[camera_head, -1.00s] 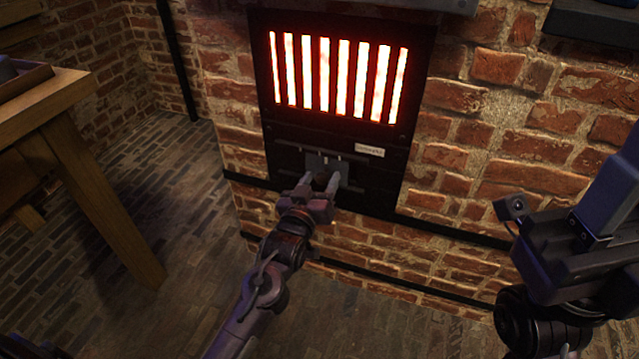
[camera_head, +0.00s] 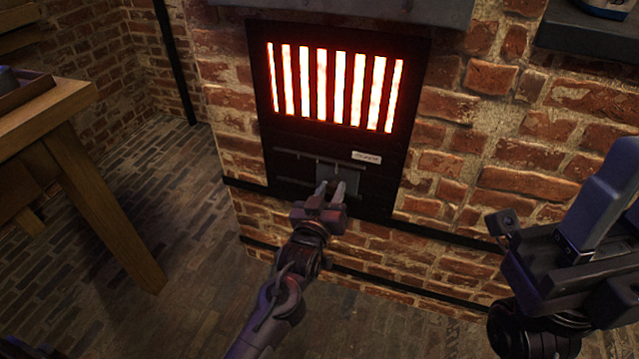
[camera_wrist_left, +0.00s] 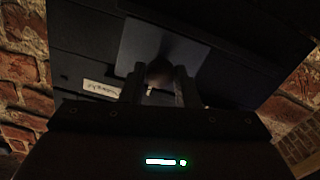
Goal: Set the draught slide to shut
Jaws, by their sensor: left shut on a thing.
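The draught slide is a grey plate (camera_head: 352,178) in the dark lower panel of the furnace front, below the glowing grate. In the left wrist view the plate (camera_wrist_left: 138,42) carries a round dark knob (camera_wrist_left: 160,72). My left gripper (camera_head: 332,187) reaches up to the plate. Its fingers stand on either side of the knob and are shut on it; the fingers partly hide the knob in the head view. A small pale label (camera_head: 366,157) sits above the slide; its writing is too small to read. My right gripper (camera_head: 598,195) hangs at the right, away from the furnace.
The barred grate (camera_head: 336,88) glows orange-white above the slide. Brick wall (camera_head: 475,150) surrounds the furnace. A wooden table (camera_head: 75,165) stands at the left, and a dark ledge (camera_head: 590,30) is at the upper right. The brick floor between table and furnace is clear.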

